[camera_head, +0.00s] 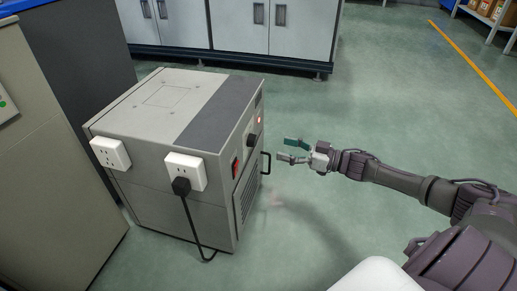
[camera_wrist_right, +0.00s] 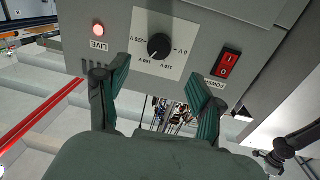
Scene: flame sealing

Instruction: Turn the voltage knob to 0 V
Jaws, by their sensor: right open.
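The voltage knob (camera_wrist_right: 158,46) is a round black dial on a pale square plate (camera_wrist_right: 172,70) on the front of a grey power unit (camera_head: 140,115). The plate shows upside down in the right wrist view; its marks include 0 V and 220 V. A pale mark on the knob appears to point down-left, away from 0 V. In the head view the knob (camera_head: 251,141) is seen edge-on. My right gripper (camera_head: 287,149) is open and empty, in front of the panel and apart from the knob. Its fingers (camera_wrist_right: 158,76) are spread in the wrist view.
A red power switch (camera_wrist_right: 229,63) and a lit red LIVE lamp (camera_wrist_right: 98,30) flank the knob. A black plug (camera_head: 181,186) sits in a side socket. Floor (camera_head: 330,120) right of the unit is clear.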

